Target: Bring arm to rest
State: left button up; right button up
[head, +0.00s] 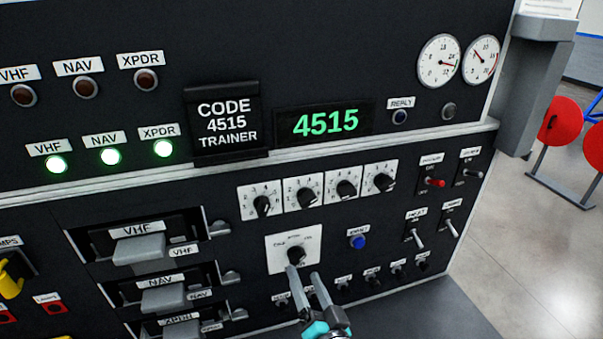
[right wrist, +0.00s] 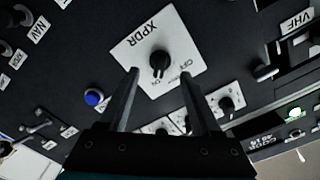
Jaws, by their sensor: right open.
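My right gripper (head: 309,286) is in front of the dark panel, just below the mode selector knob (head: 296,254) on its white plate. In the right wrist view the gripper (right wrist: 157,82) is open, and the black knob (right wrist: 159,62) shows between and beyond its two fingertips. I cannot tell from these views whether a finger touches the plate. Nothing is held between the fingers. My left gripper is not in view.
Four-digit display (head: 325,121) reads 4515, matching the code card (head: 227,121). Several small knobs (head: 264,206) sit above the selector. A blue button (head: 357,242) and toggle switches (head: 417,236) are to its right. Radio units (head: 140,249) protrude at left. Red discs (head: 562,121) stand at far right.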

jog(key=s+d+f+n+g+h, duration=0.3)
jog(key=s+d+g, duration=0.45)
jog(key=s, duration=0.45)
jog(key=s+d+f+n+g+h, duration=0.25)
jog(key=s+d+g, duration=0.45)
jog(key=s, duration=0.4)
notch_tip(320, 180, down, 30)
jog(key=s+d+n+b, duration=0.1)
jog(key=s+b, duration=0.1)
jog(key=b, duration=0.5)
jog(key=s+d+f+g+b, duration=0.1)
jog(key=s+f+b, duration=0.5)
jog(key=s+f, duration=0.9)
notch_tip(320, 180, down, 4)
jog(key=shift+s+d+f+g, duration=0.15)
jog(key=shift+s+d+g, duration=0.2)
jog(key=shift+d, duration=0.55)
jog(key=shift+w, duration=0.1)
jog(key=shift+c, duration=0.4)
